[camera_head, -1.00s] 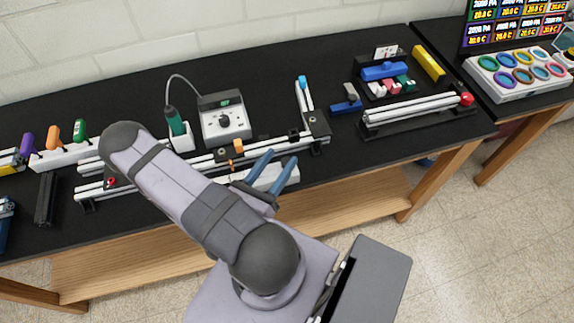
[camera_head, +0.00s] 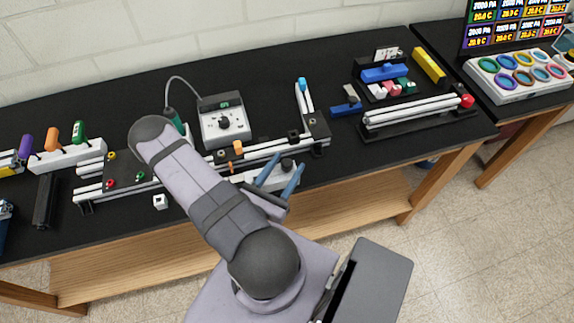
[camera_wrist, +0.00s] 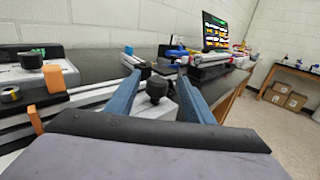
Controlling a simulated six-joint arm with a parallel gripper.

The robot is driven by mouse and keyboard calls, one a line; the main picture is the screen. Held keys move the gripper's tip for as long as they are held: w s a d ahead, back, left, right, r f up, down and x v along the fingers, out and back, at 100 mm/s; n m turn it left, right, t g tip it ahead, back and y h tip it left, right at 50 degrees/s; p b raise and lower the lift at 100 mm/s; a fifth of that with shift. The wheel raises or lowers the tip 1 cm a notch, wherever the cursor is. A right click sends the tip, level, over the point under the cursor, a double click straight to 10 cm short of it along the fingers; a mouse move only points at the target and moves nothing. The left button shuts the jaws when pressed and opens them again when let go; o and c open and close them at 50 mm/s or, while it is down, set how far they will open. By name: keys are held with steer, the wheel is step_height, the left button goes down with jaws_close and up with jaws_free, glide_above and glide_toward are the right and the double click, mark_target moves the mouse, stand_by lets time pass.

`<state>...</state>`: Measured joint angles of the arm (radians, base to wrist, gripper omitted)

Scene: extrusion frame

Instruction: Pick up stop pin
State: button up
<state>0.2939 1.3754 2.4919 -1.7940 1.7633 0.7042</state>
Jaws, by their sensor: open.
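A dark round-headed pin, which looks like the stop pin (camera_wrist: 156,88), stands upright on a pale block or rail in the wrist view. Its dark head also shows in the head view (camera_head: 287,164), near the bench's front edge. My gripper (camera_head: 282,174) has two blue fingers, spread apart. In the wrist view my gripper (camera_wrist: 159,80) has one finger on each side of the pin, with visible gaps. The pin's lower end is hidden.
Silver extrusion rails run beside the pin, with an orange clip (camera_head: 238,147) on them. A grey device with a dial (camera_head: 224,121) stands behind. A small white cube (camera_head: 160,201) lies at the front left. Bare black bench (camera_head: 265,90) lies behind.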

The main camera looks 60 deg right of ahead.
steer(key=shift+d, duration=0.2)
steer(key=shift+w+d, duration=0.2)
steer(key=shift+d, duration=2.3)
steer(key=c, duration=1.1)
